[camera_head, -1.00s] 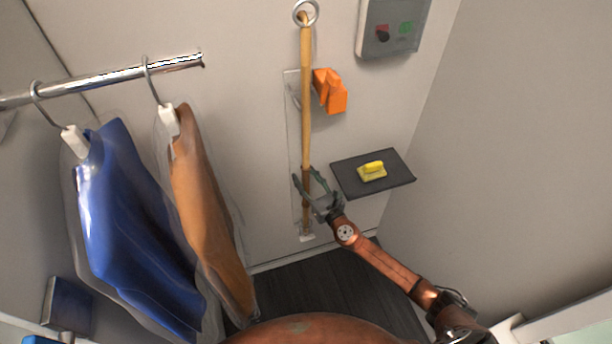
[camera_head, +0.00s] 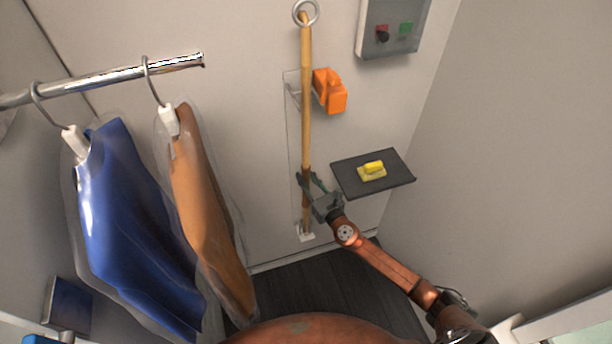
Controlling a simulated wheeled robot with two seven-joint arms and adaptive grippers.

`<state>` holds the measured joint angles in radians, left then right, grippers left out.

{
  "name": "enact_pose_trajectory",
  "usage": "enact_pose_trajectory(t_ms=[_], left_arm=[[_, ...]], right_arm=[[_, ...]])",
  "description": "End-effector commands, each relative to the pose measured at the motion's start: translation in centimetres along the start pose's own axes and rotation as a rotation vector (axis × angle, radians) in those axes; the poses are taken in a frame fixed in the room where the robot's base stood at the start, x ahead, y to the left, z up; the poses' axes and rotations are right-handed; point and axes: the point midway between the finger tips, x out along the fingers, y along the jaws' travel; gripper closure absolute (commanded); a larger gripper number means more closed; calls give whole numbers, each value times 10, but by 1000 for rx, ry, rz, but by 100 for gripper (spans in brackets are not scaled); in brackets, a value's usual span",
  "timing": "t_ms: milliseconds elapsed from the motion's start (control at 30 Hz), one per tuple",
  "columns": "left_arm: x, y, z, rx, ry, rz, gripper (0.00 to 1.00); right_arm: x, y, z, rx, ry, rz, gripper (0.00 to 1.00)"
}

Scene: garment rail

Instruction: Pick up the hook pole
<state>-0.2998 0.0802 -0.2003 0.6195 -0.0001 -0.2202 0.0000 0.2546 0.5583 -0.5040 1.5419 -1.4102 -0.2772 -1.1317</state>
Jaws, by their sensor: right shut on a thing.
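The hook pole (camera_head: 306,105) is a long wooden rod standing upright against the back wall, with a metal ring (camera_head: 306,13) at its top. Its lower part has a darker brown grip section, and its foot is at a small white holder (camera_head: 305,234) low on the wall. My right gripper (camera_head: 306,183) reaches in from the lower right and is shut on the pole at the dark section. My left gripper is not in view.
A blue garment (camera_head: 135,225) and a brown garment (camera_head: 205,210) in clear covers hang from a metal rail (camera_head: 120,77) at left. An orange bracket (camera_head: 330,92), a dark shelf (camera_head: 398,170) with a yellow object (camera_head: 372,170), and a control box (camera_head: 393,28) are right of the pole.

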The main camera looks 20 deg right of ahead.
Motion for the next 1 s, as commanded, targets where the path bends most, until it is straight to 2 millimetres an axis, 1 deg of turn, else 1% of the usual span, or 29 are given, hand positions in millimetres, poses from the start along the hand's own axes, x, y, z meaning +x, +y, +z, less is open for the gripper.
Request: enact_pose_trajectory(t_ms=[367,567,767,1000], left_arm=[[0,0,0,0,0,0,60],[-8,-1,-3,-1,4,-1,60],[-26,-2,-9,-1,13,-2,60],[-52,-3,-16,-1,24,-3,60]], right_arm=[[0,0,2,0,-2,0,100],[-4,1,12,1,-3,0,100],[-4,1,38,0,-5,0,100],[-4,2,77,0,-6,2,100]])
